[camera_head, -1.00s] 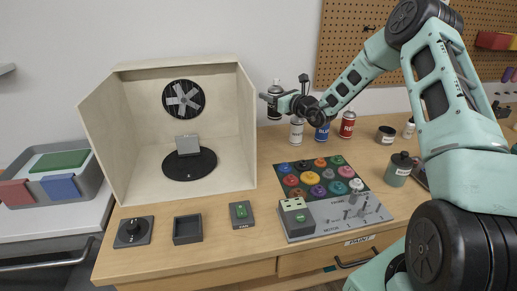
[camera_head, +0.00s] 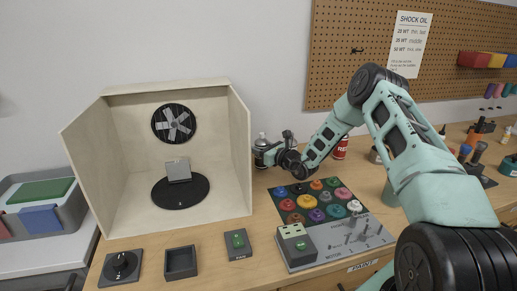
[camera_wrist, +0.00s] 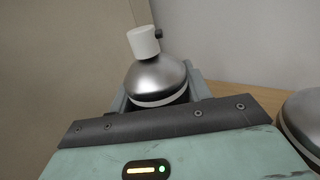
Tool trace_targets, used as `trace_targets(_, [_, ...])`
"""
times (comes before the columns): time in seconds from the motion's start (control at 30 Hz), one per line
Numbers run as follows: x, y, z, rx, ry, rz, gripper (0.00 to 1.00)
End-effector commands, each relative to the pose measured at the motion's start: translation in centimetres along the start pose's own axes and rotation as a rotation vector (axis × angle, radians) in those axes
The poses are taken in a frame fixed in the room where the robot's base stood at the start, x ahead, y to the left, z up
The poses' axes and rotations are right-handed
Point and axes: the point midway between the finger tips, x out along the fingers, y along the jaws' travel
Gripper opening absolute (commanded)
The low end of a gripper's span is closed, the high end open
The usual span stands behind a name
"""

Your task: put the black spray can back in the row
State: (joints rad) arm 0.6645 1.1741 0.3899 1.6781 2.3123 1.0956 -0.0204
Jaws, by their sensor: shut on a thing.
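The black spray can (camera_head: 260,152) stands upright between the jaws of my gripper (camera_head: 265,154), just right of the booth's right wall in the head view. My gripper is shut on it. In the wrist view the can shows its silver dome and white nozzle (camera_wrist: 154,80). It is low at the back of the table; I cannot tell whether its base touches the wood. In the row, the red can (camera_head: 341,147) shows right of my wrist. Other row cans are hidden behind my arm. A neighbouring silver can top (camera_wrist: 304,122) shows at the right of the wrist view.
The open spray booth (camera_head: 240,150) with its fan and turntable stands close left of my gripper. A mat of colourful paint pots (camera_head: 315,196) lies in front of it. The pegboard wall (camera_head: 335,60) is behind. My forearm crosses above the table's right side.

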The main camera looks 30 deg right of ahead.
Motion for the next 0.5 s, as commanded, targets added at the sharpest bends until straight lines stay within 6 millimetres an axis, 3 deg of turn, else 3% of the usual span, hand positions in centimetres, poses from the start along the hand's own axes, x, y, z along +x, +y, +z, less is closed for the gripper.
trace_targets(0.1, [0.0,0.0,-0.9,0.0,-0.003,0.001,0.21])
trace_targets(0.47, [0.0,0.0,-1.5,-0.001,-0.003,0.001,0.21])
trace_targets(0.5, [0.0,0.0,-1.5,-0.001,-0.002,0.001,0.51])
